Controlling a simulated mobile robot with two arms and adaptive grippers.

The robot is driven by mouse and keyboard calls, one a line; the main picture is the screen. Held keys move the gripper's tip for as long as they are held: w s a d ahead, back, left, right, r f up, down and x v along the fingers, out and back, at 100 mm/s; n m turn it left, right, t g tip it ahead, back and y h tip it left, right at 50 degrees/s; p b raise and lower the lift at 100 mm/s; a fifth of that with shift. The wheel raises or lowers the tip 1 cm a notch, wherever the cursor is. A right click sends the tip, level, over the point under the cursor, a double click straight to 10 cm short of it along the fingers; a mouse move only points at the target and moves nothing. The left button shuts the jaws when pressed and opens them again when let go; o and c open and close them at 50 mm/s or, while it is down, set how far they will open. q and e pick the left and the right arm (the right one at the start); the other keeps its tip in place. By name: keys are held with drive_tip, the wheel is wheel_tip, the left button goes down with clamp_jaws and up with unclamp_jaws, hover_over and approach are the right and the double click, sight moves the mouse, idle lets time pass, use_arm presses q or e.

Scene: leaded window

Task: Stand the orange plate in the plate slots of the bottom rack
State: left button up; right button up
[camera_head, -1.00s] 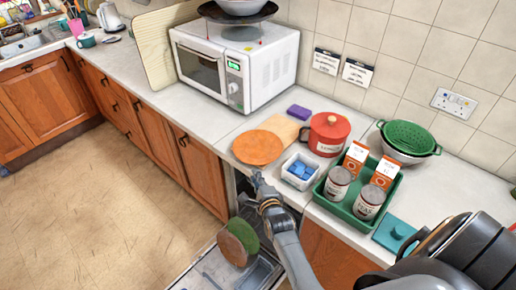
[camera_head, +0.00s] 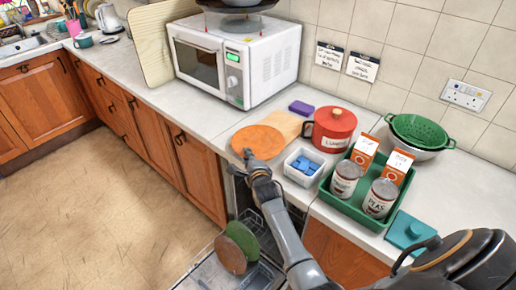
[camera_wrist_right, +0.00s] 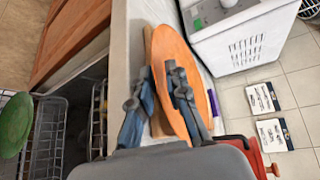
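The orange plate (camera_head: 258,141) lies on the counter near its front edge, partly over a wooden board. My right gripper (camera_head: 249,160) is at the plate's near rim; in the wrist view the gripper (camera_wrist_right: 161,72) is open, one finger over the plate (camera_wrist_right: 190,100) and the other at its counter-edge side. I cannot tell whether either finger touches it. The pulled-out bottom rack (camera_head: 268,272) is below the counter, partly hidden by my arm. A green plate (camera_head: 243,238) and a brown plate (camera_head: 229,256) stand in it. My left gripper is out of view.
Beside the plate are the wooden board (camera_head: 281,124), a white tub (camera_head: 304,165) with blue pieces and a red pot (camera_head: 330,128). A green tray (camera_head: 344,207) holds cans and cartons. A microwave (camera_head: 235,60) stands behind. The floor at left is clear.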

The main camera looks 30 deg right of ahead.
drive_tip(key=shift+r, duration=0.1)
clamp_jaws()
drive_tip(key=shift+r, duration=0.1)
